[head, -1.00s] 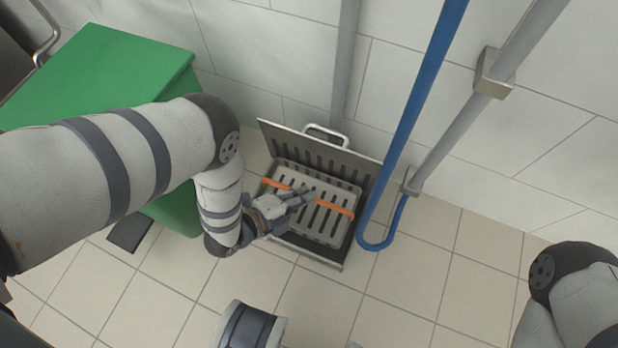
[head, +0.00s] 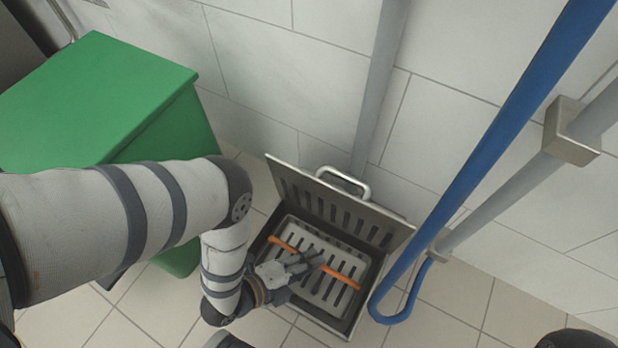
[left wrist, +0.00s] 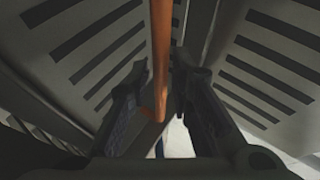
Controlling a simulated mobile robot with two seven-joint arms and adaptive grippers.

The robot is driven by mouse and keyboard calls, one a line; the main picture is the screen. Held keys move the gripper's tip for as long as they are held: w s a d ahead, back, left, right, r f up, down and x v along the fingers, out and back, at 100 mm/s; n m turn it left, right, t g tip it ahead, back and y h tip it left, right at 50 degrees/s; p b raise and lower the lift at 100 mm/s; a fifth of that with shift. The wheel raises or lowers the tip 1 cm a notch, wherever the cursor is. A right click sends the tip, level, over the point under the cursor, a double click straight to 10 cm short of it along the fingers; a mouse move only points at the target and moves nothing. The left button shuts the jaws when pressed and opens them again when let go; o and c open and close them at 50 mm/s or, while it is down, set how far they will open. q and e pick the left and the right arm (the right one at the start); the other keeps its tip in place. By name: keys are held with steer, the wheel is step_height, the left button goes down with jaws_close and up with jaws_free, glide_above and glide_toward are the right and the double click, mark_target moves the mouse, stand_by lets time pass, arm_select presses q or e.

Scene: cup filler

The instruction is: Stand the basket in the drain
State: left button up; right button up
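The basket (head: 322,293) is a light grey slotted box with an orange handle (head: 341,277) across it. In the head view it sits within the frame of the square drain (head: 318,323) in the floor; I cannot tell whether it rests on the bottom. The drain's slotted lid (head: 345,207) is tipped up at the back. My left gripper (head: 314,263) is over the basket at the handle. In the left wrist view the handle (left wrist: 161,55) runs between the two fingers (left wrist: 160,105), which are apart with gaps beside it. My right gripper is out of view.
A green bin (head: 100,95) stands left of the drain, close to my left arm. A blue hose (head: 490,140) hangs in a loop just right of the drain, beside a grey pipe (head: 500,195).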

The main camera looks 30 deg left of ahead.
arm_select(q)
steer(key=shift+r, duration=0.2)
steer(key=p+v, duration=0.5)
steer(key=v, duration=0.7)
steer(key=shift+f, duration=0.1)
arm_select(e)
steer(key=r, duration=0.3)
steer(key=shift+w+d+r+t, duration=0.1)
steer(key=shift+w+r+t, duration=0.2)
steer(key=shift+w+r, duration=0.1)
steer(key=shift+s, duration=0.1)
